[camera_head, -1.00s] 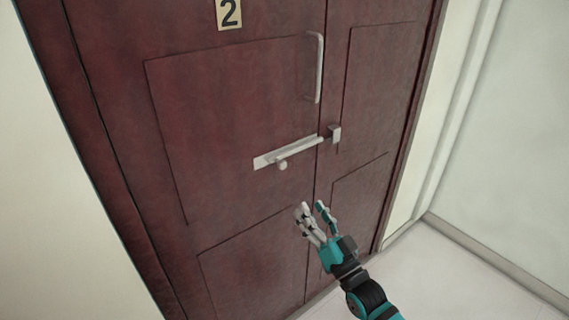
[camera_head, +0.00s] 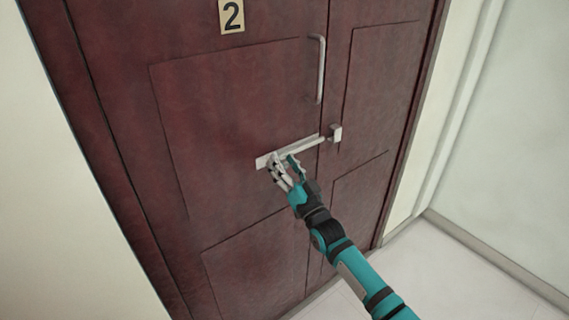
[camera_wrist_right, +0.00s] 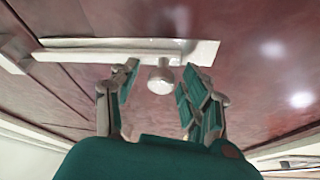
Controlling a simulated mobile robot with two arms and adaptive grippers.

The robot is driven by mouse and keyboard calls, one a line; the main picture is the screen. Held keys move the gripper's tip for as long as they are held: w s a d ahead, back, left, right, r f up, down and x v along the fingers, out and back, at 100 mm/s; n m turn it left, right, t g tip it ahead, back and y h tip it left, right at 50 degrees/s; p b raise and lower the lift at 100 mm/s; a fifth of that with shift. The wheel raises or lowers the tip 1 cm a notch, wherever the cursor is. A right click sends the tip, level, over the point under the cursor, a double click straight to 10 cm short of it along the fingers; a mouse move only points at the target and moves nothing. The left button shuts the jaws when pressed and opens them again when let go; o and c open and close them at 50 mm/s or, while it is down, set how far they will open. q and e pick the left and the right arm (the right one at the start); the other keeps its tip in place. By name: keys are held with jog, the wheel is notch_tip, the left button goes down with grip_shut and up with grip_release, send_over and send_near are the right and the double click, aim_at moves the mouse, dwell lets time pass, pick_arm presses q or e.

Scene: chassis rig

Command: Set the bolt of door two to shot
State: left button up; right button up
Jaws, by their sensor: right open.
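Door two (camera_head: 230,100) is dark red-brown and carries a yellow number 2 plate (camera_head: 231,15). Its pale bolt (camera_head: 307,148) lies along a light backplate, with the rod's right end close to a keeper (camera_head: 336,133) on the neighbouring panel. The rod does not visibly pass into the keeper. My right gripper (camera_head: 283,165) is open at the bolt's left part and hides the knob in the head view. In the right wrist view the round knob (camera_wrist_right: 160,80) sits between the two spread fingers, apart from both. My left gripper is not in view.
A vertical pull handle (camera_head: 318,70) stands above the bolt near the door's right edge. A pale wall lies to the left, and a light wall and floor (camera_head: 440,270) lie to the right. The space before the door looks clear.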

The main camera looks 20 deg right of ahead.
jog(key=shift+c, duration=0.3)
grip_shut()
jog(key=d+b, duration=0.1)
jog(key=d, duration=0.1)
jog(key=w+d+b, duration=0.1)
jog(key=d, duration=0.1)
jog(key=w+d+b, duration=0.1)
jog(key=d, duration=0.1)
jog(key=shift+w+d+f+b, duration=0.15)
jog(key=shift+d+f+b, duration=0.1)
jog(key=shift+b, duration=0.15)
jog(key=shift+w+d+r, duration=0.1)
jog(key=shift+d, duration=0.25)
jog(key=shift+r, duration=0.25)
